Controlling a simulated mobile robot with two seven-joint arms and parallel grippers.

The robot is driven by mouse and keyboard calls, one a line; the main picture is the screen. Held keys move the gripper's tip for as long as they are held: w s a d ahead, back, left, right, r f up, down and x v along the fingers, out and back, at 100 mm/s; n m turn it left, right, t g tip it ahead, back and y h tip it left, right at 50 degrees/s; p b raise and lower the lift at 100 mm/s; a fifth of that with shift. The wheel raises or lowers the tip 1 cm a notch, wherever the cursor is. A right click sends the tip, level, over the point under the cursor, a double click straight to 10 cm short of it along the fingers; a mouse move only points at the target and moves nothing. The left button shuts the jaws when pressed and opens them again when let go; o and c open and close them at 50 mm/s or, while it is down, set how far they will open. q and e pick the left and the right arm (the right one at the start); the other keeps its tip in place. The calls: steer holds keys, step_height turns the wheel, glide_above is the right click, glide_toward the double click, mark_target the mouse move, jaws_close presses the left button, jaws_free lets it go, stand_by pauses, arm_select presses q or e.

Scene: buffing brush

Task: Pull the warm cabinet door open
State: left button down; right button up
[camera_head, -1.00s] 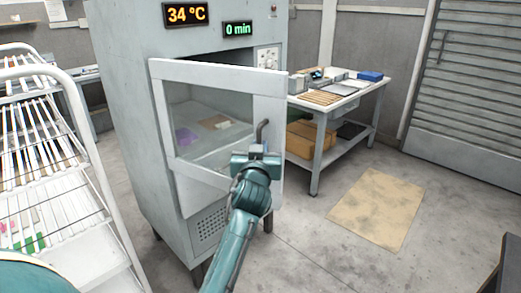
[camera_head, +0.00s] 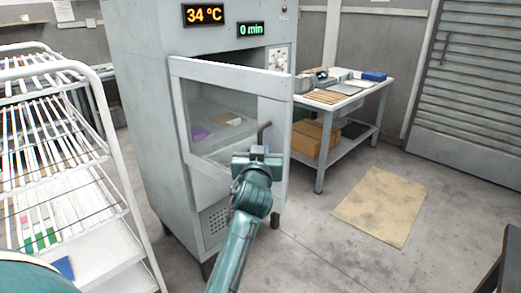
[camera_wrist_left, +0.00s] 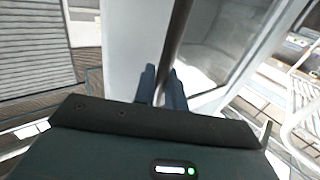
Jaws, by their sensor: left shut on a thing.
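The warm cabinet (camera_head: 150,110) is a tall grey unit with displays reading 34 °C and 0 min. Its windowed door (camera_head: 181,110) stands partly open, swung out towards me. The dark bent handle (camera_head: 264,130) is on the door's right side. My left gripper (camera_head: 258,152) is shut on the handle's lower part; in the left wrist view the handle (camera_wrist_left: 178,40) runs between the two fingers (camera_wrist_left: 162,88). The handle's gripped stretch is hidden in the head view. Inside, a purple item (camera_head: 200,132) and a brown item (camera_head: 228,119) show through the glass. My right gripper is not in view.
A white wire rack (camera_head: 85,180) stands close on the left. A work table (camera_head: 335,112) with boxes (camera_head: 308,138) on its lower shelf stands behind the door to the right. A tan mat (camera_head: 383,207) lies on open floor at right.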

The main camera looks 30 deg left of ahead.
arm_select(q)
steer(key=shift+a+r, duration=0.25)
steer(key=c, duration=1.6)
jaws_free()
steer(key=shift+a+f, duration=0.1)
steer(key=shift+o, duration=0.3)
steer(key=shift+f, duration=0.1)
